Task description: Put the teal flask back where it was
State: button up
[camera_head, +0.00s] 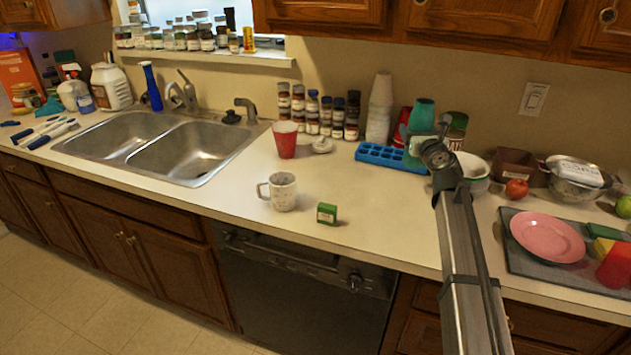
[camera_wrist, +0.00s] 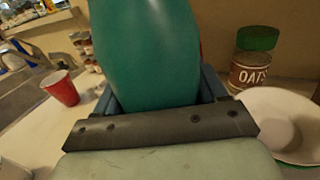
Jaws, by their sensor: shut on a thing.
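The teal flask (camera_head: 421,114) is at the back right of the counter, upright or nearly so. My gripper (camera_head: 436,138) is shut on it and hides part of its body. The flask's lower part shows beside the right end of the blue ice tray (camera_head: 372,153); I cannot tell whether its base touches the counter or tray. In the wrist view the flask (camera_wrist: 150,50) fills the top middle, between my gripper's fingers (camera_wrist: 160,95). Its top is out of that view.
A white bowl (camera_head: 474,164) and an oats jar (camera_wrist: 256,62) stand close on the right. Stacked cups (camera_head: 380,108) and a red object (camera_head: 401,124) are close on the left. The counter front (camera_head: 385,215) is clear around a green box (camera_head: 327,213) and mug (camera_head: 283,192).

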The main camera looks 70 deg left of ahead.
jog(key=s+a+f+n+g+y, duration=0.1)
jog(key=s+a+n+g, duration=0.15)
jog(key=s+a, duration=0.8)
jog(key=s+a+n+g, duration=0.2)
jog(key=s+a+g, duration=0.2)
jog(key=s+a, duration=0.7)
notch_tip(320, 180, down, 10)
jog(key=s+d, duration=0.2)
jog(key=shift+s+d+r, duration=0.25)
jog(key=shift+s+d, duration=0.1)
jog(key=shift+d, duration=0.05)
jog(key=shift+f, duration=0.15)
jog(key=o, duration=1.1)
jog(key=shift+o, duration=0.2)
jog(key=d, duration=1.2)
